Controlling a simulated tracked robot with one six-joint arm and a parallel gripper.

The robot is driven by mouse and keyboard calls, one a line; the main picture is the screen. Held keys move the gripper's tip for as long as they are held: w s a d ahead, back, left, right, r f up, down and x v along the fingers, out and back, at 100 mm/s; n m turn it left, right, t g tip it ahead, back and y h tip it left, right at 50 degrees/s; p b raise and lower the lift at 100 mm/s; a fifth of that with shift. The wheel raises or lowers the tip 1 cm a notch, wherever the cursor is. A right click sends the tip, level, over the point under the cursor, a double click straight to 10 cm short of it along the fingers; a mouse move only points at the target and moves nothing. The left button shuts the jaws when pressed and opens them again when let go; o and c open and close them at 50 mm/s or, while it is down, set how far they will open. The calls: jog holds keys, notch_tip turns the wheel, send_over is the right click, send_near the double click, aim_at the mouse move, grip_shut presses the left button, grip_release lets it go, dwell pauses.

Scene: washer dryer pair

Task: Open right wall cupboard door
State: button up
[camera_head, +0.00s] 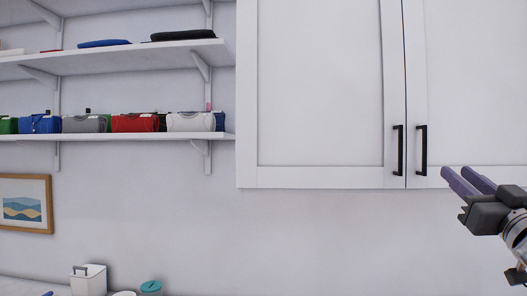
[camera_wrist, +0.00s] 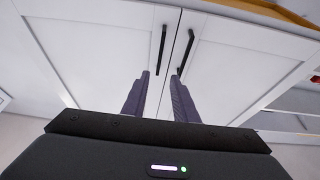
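The white wall cupboard has two framed doors side by side. The right door (camera_head: 475,80) is closed, with a black vertical bar handle (camera_head: 421,150) near its lower inner corner. The left door (camera_head: 320,85) is also closed, with a matching handle (camera_head: 397,150). My gripper (camera_head: 456,171) is at the right in the head view, below and to the right of the right door's handle. Its two purple-grey fingers are apart with nothing between them. In the wrist view my gripper (camera_wrist: 158,80) points toward the doors. Both black handles appear beyond the fingertips, apart from them.
White wall shelves (camera_head: 110,137) left of the cupboard hold several coloured boxes or bundles. A framed picture (camera_head: 24,204) hangs below. A white container (camera_head: 88,280) and a teal-topped jar (camera_head: 151,288) stand low at the left. The wall below the cupboard is clear.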

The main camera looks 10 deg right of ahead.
aim_at(425, 148)
jog(key=x, duration=1.3)
jog(key=shift+w+r, duration=0.15)
jog(key=shift+w, duration=0.25)
jog(key=shift+c, duration=0.4)
grip_shut()
dwell(0.6)
